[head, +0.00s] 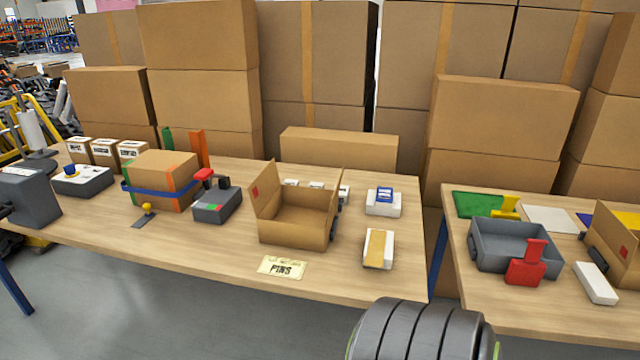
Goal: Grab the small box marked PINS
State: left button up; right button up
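A cream card (282,267) reading PINS lies at the front edge of the left table. An open cardboard box (293,224) with raised flaps stands just behind it. Three small boxes, a left one (78,150), a middle one (104,152) and a right one (131,150), stand in a row at the table's back left. They have white labels whose words are too small to read. I cannot tell which, if any, is marked PINS. Small white items partly show behind the open box. Neither of my grippers is in view.
The left table (190,250) also holds a strapped carton (165,180), a grey device with a red top (216,204) and white packs at right. A gap separates it from the right table (500,308), which holds a grey bin (493,252). Stacked cartons stand behind.

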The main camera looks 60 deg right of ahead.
aim_at(343, 193)
jog(key=z, duration=1.75)
jog(key=i+l+u, duration=0.1)
jog(key=i+l, duration=0.4)
jog(key=l, duration=0.15)
jog(key=i+l+u, duration=0.1)
jog(key=i+l, duration=0.4)
jog(key=l, duration=0.15)
